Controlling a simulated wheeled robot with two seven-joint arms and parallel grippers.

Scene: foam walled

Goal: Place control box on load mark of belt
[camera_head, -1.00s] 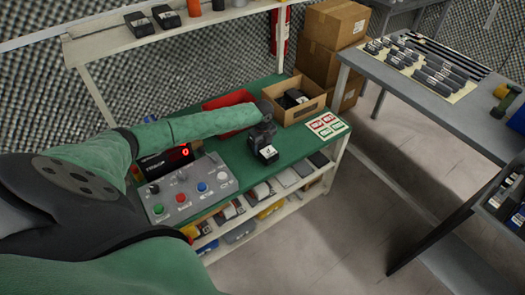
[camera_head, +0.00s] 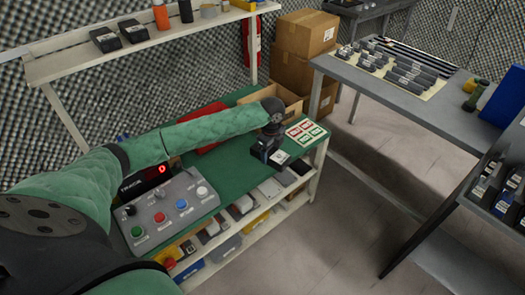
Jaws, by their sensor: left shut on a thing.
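My left arm reaches from the left across a green-topped bench (camera_head: 232,172). My left gripper (camera_head: 268,147) points down near the bench's front edge and is shut on a small black box with a white label (camera_head: 280,157), which looks like the control box. The gripper hides part of the box, and I cannot tell whether it touches the green top. I cannot pick out a load mark; the green top may be the belt. A card with red and green labels (camera_head: 307,132) lies just right of the box. My right gripper is not in view.
A grey button panel (camera_head: 170,212) and a display with a red digit (camera_head: 147,180) stand left on the bench. An open carton (camera_head: 279,97) and red tray (camera_head: 205,112) lie behind my arm. A shelf (camera_head: 150,42) runs above; a grey table (camera_head: 395,100) stands right.

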